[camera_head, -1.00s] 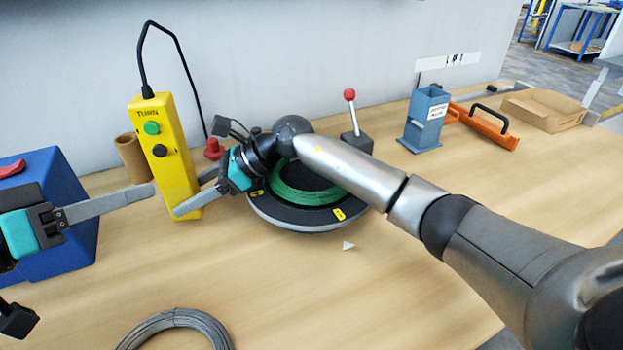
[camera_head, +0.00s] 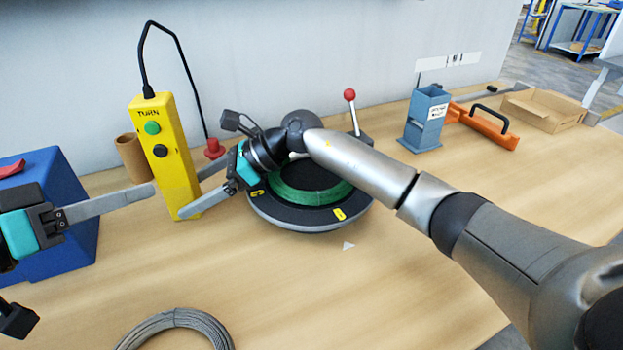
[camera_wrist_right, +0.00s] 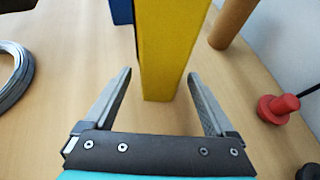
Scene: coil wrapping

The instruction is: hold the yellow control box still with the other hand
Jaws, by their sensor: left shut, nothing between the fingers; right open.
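The yellow control box (camera_head: 178,180) stands upright near the wall, with a green button, a dark button and a black cable from its top. My right gripper (camera_head: 195,192) is open at the box's right side. In the right wrist view the yellow control box (camera_wrist_right: 167,50) stands ahead of and partly between the two open fingers (camera_wrist_right: 160,85), with gaps at both sides. I cannot see either finger touching it. My left gripper (camera_head: 150,190) is shut and empty, its tip close to the box's left side.
A turntable (camera_head: 300,222) with a green coil lies right of the box, under my right arm. A red knob (camera_head: 214,149) and a brown tube (camera_head: 130,158) stand near the box. A blue block (camera_head: 75,255) is left, a grey wire coil (camera_head: 175,320) in front.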

